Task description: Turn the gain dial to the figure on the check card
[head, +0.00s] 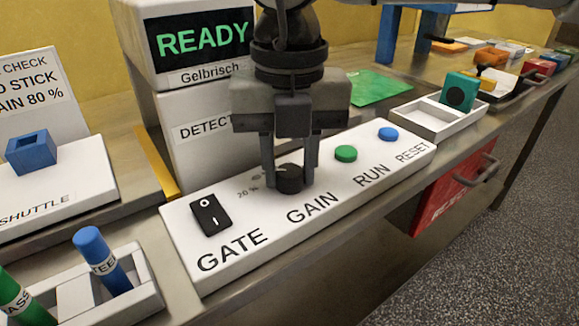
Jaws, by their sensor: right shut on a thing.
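The black gain dial (290,179) sits on the white control panel (330,208), above the word GAIN. My right gripper (290,180) points down over it, with its two fingers shut on the dial from both sides. The panel's scale is mostly hidden by the gripper; a "20 %" mark shows left of the dial. The dial's setting cannot be read. The check card (28,85) stands at the far left, partly cut off by the frame, and reads "GAIN 80 %". My left gripper is not in view.
The panel also has a black GATE switch (210,214), a green RUN button (346,153) and a blue RESET button (388,134). Behind stands the detector with a READY screen (203,38). A holder with blue (102,259) and green sticks is front left. A red reject bin (455,187) hangs at the front.

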